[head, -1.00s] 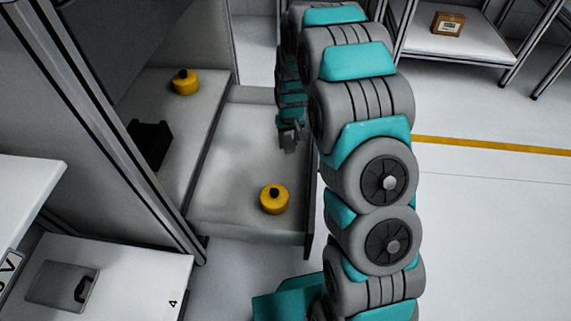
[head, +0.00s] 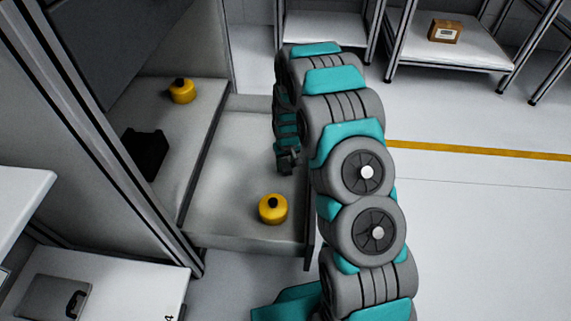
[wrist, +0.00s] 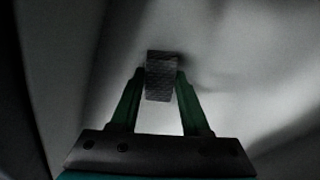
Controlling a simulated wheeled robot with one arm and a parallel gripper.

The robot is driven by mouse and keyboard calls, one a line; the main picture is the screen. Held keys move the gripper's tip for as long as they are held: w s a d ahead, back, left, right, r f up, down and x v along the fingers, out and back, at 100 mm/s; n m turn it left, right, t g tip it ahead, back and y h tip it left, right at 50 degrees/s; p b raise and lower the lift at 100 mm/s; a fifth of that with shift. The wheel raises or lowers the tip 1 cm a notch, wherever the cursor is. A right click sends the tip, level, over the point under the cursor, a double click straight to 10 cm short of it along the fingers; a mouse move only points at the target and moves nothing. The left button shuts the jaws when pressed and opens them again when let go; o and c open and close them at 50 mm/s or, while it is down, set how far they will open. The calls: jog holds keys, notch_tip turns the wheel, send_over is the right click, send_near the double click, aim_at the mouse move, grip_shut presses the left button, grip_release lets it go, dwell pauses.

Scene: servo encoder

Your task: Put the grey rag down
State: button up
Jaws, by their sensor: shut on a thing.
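The grey rag (wrist: 161,75) shows in the wrist view as a small textured grey block. My gripper (wrist: 160,86) is shut on it, one green finger on each side. In the head view my gripper (head: 287,160) hangs over the open drawer (head: 235,150), near its right side. The rag is too small and dark to make out clearly there. A pale surface lies beyond the rag in the wrist view, with a soft shadow beside it. I cannot tell whether the rag touches that surface.
A yellow container (head: 273,209) stands in the drawer's front part. Another yellow container (head: 182,91) and a black box (head: 145,153) stand on the surface to the left. A cardboard box (head: 445,30) sits on a far shelf. The drawer's middle is clear.

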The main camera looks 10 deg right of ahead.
jog(key=o, duration=1.2)
